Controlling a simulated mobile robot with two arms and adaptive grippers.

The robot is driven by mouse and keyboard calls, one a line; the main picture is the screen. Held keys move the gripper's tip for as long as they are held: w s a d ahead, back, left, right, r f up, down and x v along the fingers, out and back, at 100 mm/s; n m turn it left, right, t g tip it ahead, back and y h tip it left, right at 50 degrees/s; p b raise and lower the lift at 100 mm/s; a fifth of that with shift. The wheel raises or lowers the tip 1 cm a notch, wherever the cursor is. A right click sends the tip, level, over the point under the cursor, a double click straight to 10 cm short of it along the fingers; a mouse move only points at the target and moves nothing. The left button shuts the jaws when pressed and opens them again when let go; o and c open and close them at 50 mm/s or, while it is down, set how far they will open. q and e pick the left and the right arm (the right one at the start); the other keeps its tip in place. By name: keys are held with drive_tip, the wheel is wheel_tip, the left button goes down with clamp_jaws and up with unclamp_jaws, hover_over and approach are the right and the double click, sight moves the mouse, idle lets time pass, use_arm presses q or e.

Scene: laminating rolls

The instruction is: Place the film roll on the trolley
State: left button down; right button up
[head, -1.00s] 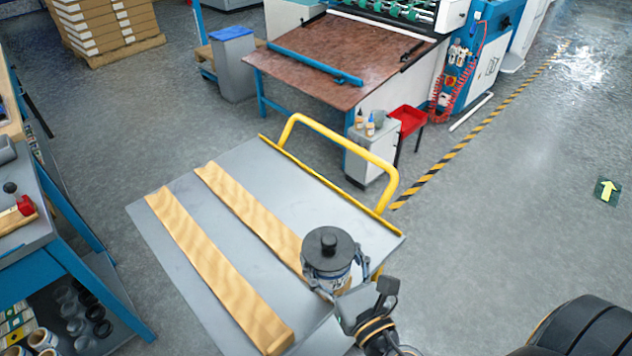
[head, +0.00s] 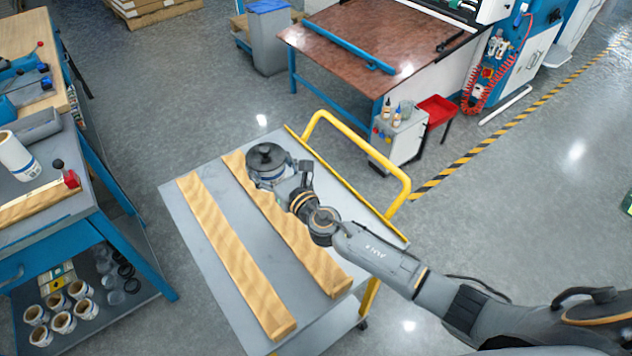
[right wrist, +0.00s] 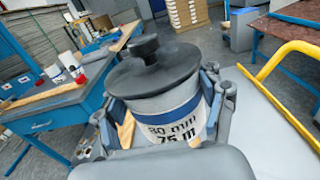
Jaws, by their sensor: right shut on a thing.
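The film roll (right wrist: 172,112) is white with a blue band and "80 mm 75 m" print, with a dark knobbed disc on top. My right gripper (head: 270,175) is shut around its sides, and the roll stands upright between the fingers. The roll also shows in the head view (head: 266,160), over the far end of the right wooden rail of the trolley (head: 205,182). I cannot tell whether its bottom touches the trolley, because the gripper hides it. The trolley has a grey deck, two wooden rails and a yellow handle. My left gripper is not in view.
A blue workbench (head: 60,225) stands left of the trolley, with several white rolls (head: 62,310) on its lower shelf. A brown-topped machine table (head: 370,50) and a small grey cabinet (head: 398,138) stand behind. The left wooden rail (head: 235,260) is bare.

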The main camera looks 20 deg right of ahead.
drive_tip(key=w+d+f+b, duration=0.1)
drive_tip(key=d+f+b, duration=0.2)
drive_tip(key=d, duration=0.1)
drive_tip(key=w+d+f+b, duration=0.1)
drive_tip(key=d+f+b, duration=0.2)
drive_tip(key=d+b, duration=0.1)
drive_tip(key=w+d+f+b, duration=0.2)
drive_tip(key=d+f+b, duration=0.1)
drive_tip(key=d+b, duration=0.1)
drive_tip(key=shift+d, duration=0.2)
drive_tip(key=shift+d+f+b, duration=0.2)
drive_tip(key=shift+f+b, duration=0.1)
drive_tip(key=shift+b, duration=0.25)
drive_tip(key=f+b, duration=0.3)
drive_tip(key=shift+d+f, duration=0.2)
drive_tip(key=shift+r, duration=0.1)
